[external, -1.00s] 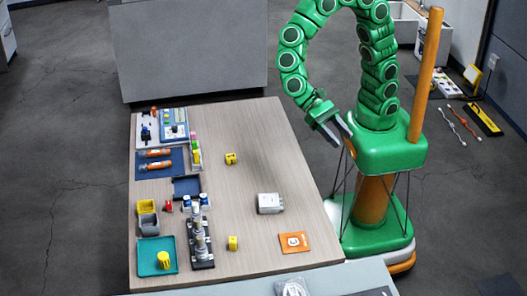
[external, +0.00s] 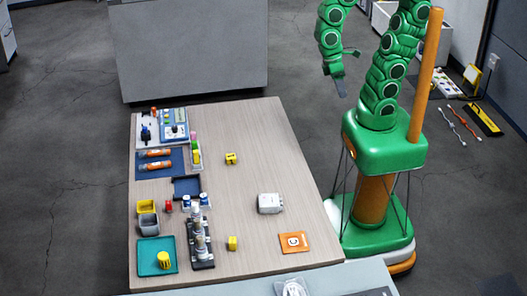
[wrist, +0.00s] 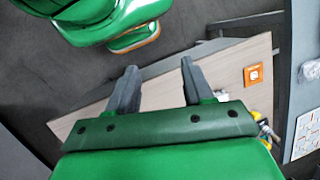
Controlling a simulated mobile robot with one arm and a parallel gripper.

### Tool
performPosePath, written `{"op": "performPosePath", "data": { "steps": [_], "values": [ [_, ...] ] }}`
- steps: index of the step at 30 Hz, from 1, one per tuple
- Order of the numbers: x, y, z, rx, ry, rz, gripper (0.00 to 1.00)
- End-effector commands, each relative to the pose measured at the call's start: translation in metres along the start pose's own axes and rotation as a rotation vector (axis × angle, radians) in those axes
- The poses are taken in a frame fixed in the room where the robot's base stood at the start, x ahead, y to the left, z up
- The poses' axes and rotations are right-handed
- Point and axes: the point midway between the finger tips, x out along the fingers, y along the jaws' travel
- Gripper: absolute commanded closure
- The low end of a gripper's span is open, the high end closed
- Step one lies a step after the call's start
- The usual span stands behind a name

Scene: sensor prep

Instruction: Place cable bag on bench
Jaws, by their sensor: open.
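A clear bag with a pale coiled cable (external: 292,288) lies on a light grey surface (external: 340,283) at the bottom edge of the external view, partly cut off. A clear bag also shows at the right edge of the wrist view (wrist: 311,71). The wooden bench (external: 255,185) fills the middle of the external view. My gripper (external: 341,90) hangs above the floor beyond the bench's right side, pointing down, well away from the bag. In the wrist view my gripper (wrist: 157,75) has its two fingers apart with nothing between them.
The bench's left side is crowded with a teal tray (external: 143,268), bins, orange tubes (external: 155,153) and a dark rack (external: 203,258). A white box (external: 269,203), yellow pieces (external: 230,158) and an orange card (external: 295,242) stand apart. Its right-hand and far middle areas are mostly clear.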

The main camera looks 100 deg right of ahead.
Motion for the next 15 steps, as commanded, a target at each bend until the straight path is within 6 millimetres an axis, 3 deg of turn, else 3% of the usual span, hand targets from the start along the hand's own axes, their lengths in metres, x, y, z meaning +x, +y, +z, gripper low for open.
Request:
{"op": "performPosePath", "data": {
  "steps": [6,10,15],
  "values": [
    [-0.010,0.057,0.013,-0.101,0.090,0.131,0.49],
    [-0.013,0.075,0.017,-0.138,0.112,0.180,0.49],
    [-0.015,0.083,0.019,-0.153,0.121,0.201,0.49]
  ]
}}
